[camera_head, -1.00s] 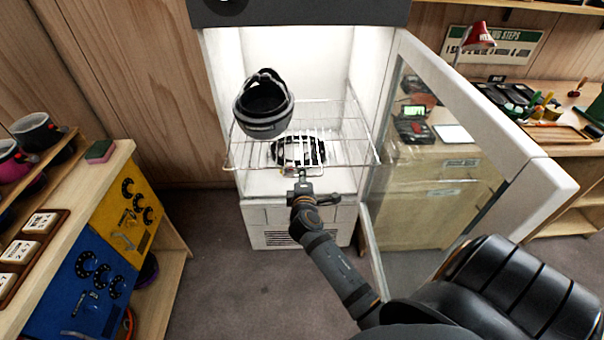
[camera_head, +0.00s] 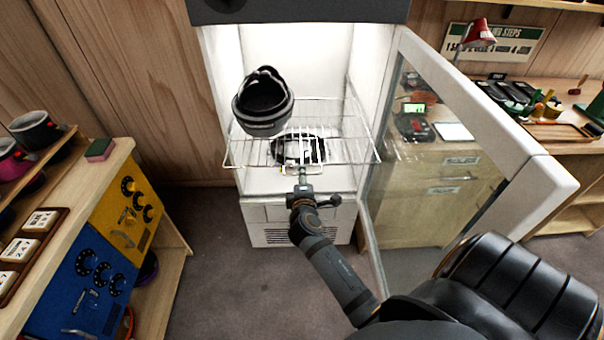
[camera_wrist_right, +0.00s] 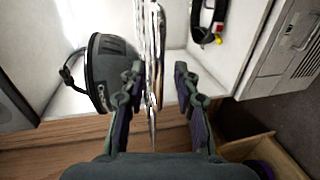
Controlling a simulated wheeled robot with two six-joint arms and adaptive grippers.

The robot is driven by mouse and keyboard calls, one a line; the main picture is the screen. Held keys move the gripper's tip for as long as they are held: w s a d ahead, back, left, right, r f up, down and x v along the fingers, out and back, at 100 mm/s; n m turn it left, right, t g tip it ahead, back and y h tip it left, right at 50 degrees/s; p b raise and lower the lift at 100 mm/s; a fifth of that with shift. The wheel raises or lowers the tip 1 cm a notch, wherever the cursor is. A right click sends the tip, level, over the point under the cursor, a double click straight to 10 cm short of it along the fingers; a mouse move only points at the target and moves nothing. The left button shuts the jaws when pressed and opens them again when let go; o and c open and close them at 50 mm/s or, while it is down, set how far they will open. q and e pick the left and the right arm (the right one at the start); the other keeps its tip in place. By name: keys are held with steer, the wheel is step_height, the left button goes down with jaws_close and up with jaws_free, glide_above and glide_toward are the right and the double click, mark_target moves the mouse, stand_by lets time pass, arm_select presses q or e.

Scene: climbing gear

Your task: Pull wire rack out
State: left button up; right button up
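The wire rack (camera_head: 348,150) sits in the lit white cabinet, its front edge reaching out over the opening. A dark grey helmet (camera_head: 262,112) rests on its left part. My right gripper (camera_head: 302,174) is at the middle of the rack's front edge. In the right wrist view, the rack (camera_wrist_right: 153,65) runs edge-on between the fingers of my right gripper (camera_wrist_right: 158,85). The fingers stand apart, with a clear gap on the right side; contact on the left is unclear. The helmet (camera_wrist_right: 112,72) is left of the fingers there. My left gripper is not in view.
A black strap-like item (camera_head: 290,150) lies below the rack. The glass door (camera_head: 420,180) stands open at the right, close to my right arm. A shelf unit with blue and yellow panels (camera_head: 95,270) stands at the left. The floor before the cabinet (camera_head: 230,290) is clear.

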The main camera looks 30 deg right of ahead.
steer(key=v, duration=0.6)
steer(key=shift+d, duration=0.1)
steer(key=s+a+f+m+g+y, duration=0.15)
steer(key=s+f, duration=0.25)
steer(key=f, duration=0.8)
steer(key=s+a+f+m+g+y, duration=0.1)
steer(key=s+a+f+g+y, duration=0.2)
steer(key=f, duration=0.8)
steer(key=s+a+f+m+g+y, duration=0.15)
steer(key=s+f, duration=0.25)
steer(key=f, duration=0.8)
steer(key=s+d+f+m+g, duration=0.1)
steer(key=s+f+m+g, duration=0.1)
steer(key=s+f, duration=0.3)
steer(key=s+d+f+m+g+y, duration=0.1)
steer(key=s+f, duration=0.4)
steer(key=s, duration=0.8)
steer(key=s+d+f+m+g, duration=0.1)
steer(key=s+f+m+g, duration=0.2)
steer(key=s, duration=0.7)
step_height(320, 180, down, 2)
steer(key=shift+d+f+m, duration=0.25)
steer(key=shift+m, duration=0.55)
